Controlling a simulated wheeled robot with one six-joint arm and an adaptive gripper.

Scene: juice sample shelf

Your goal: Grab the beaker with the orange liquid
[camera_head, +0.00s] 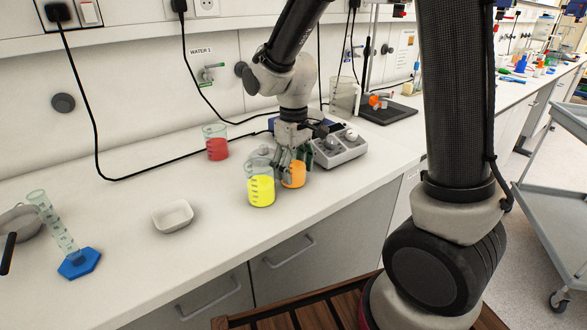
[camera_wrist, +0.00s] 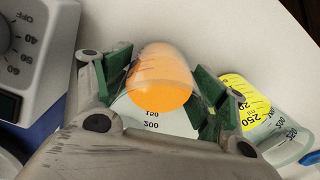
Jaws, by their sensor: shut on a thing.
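The beaker with the orange liquid (camera_head: 294,175) stands on the white counter in the head view, partly hidden behind my gripper and the yellow beaker. My gripper (camera_head: 293,160) points down over it, with its fingers on either side of the glass. In the wrist view the orange beaker (camera_wrist: 160,88) sits between the green finger pads of my gripper (camera_wrist: 160,92), which is shut on it. The beaker looks upright and at counter level; whether its base touches the counter I cannot tell.
A beaker with yellow liquid (camera_head: 261,190) stands close on the left, also in the wrist view (camera_wrist: 248,100). A hotplate-like device (camera_head: 340,148) is close on the right. A red-liquid beaker (camera_head: 216,148), white dish (camera_head: 172,216) and measuring cylinder (camera_head: 55,222) stand further left.

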